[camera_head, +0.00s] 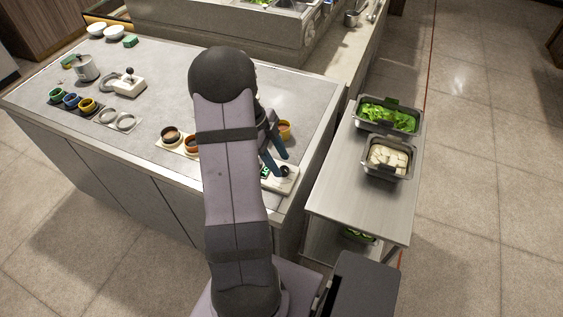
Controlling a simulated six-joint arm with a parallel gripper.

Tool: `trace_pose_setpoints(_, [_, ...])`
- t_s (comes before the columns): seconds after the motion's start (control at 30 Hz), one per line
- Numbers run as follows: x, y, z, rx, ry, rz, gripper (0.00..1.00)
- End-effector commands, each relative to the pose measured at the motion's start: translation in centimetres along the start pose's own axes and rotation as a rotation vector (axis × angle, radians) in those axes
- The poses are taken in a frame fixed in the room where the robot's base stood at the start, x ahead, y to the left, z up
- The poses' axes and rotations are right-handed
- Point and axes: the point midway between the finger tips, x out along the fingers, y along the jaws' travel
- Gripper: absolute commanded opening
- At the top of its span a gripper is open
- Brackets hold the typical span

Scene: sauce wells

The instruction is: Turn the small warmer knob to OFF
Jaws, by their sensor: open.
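The small warmer (290,184) is a whitish box near the front right corner of the grey counter. Its black round knob (284,171) shows on top, partly covered by the gripper. A dark panel with green marks (265,172) is left of the knob. My gripper (276,161) points down with its blue-grey fingers apart, right at the knob. I cannot tell whether the fingers touch it. The knob's pointer and setting are too small to read. My arm hides part of the warmer's left side.
Cups in a holder (171,135) stand left of my arm, and an orange-brown cup (284,128) stands behind the gripper. A steel side table (345,190) on the right holds pans of lettuce (388,118) and white pieces (389,157).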

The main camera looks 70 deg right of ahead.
Motion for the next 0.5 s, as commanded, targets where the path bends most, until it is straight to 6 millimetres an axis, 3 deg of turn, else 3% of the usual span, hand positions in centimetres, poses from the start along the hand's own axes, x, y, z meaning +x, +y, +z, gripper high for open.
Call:
trace_pose_setpoints(0.2, [1.9,0.0,-0.1,0.0,0.001,0.001,0.43])
trace_pose_setpoints(0.5, [2.5,0.0,0.0,0.0,0.0,-0.001,0.43])
